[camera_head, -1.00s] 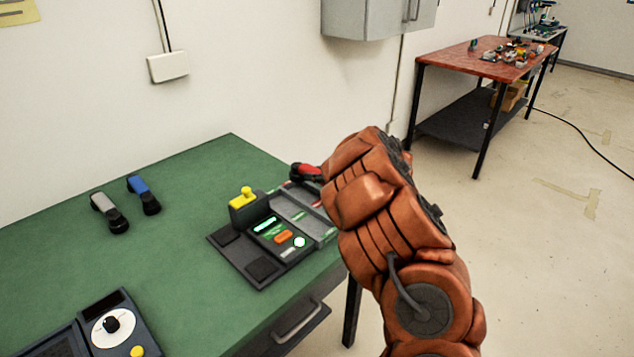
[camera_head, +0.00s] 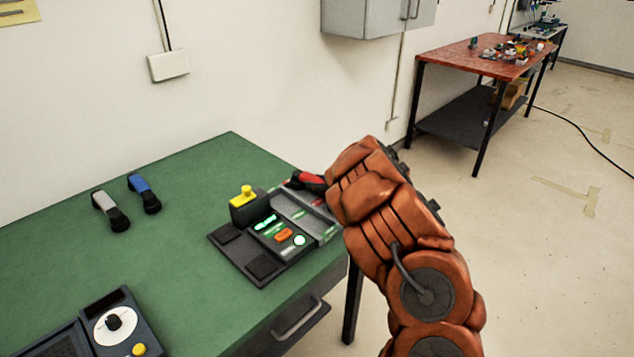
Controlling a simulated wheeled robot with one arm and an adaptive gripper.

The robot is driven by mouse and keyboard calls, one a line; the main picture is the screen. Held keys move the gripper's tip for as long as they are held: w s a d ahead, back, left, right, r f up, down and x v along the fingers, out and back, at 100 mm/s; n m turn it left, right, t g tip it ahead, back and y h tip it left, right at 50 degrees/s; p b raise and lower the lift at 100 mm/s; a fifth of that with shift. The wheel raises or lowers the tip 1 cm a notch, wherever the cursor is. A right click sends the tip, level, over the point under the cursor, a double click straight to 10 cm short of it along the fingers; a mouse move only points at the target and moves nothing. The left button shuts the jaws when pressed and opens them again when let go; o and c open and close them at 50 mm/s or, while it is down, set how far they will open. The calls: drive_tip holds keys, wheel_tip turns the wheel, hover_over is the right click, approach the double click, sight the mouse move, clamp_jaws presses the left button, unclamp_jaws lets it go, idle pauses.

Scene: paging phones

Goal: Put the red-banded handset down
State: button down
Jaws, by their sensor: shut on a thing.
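The red-banded handset (camera_head: 311,181) shows at the right rear of the green table, by the far end of the console's grey cradle strip (camera_head: 303,214). Its red part and a dark end stick out to the left of my orange arm. The rest of it is hidden behind the arm. I cannot tell whether it touches the cradle. My gripper is hidden behind my wrist, so its fingers and their hold do not show.
A grey-banded handset (camera_head: 104,205) and a blue-banded handset (camera_head: 141,186) lie on the green table (camera_head: 175,245). A yellow-topped block (camera_head: 245,205) stands on the console. A dial unit (camera_head: 112,322) sits at front left. Bare table lies between them.

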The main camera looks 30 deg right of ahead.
drive_tip(key=shift+f, duration=0.3)
